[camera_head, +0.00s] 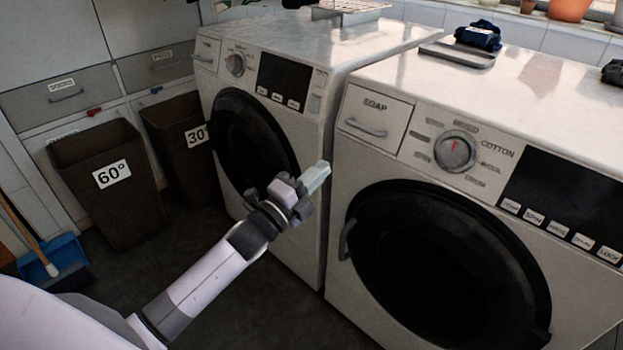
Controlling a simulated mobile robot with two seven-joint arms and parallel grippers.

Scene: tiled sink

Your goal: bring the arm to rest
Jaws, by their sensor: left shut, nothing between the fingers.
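My left arm comes in from the lower left and reaches up to the middle of the head view. My left gripper (316,178) is shut and empty. In the picture it lies in front of the gap between the two washing machines, left of the near machine's round door. I cannot tell how far it is from the machine fronts. My right gripper is not in view.
The near washing machine (345,240) has a black door (440,260), a door handle and a soap drawer (375,115). The far machine (318,130) stands left of it. Brown bins marked 60° (125,215) and 30° (165,118) and a blue dustpan (68,250) stand at left.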

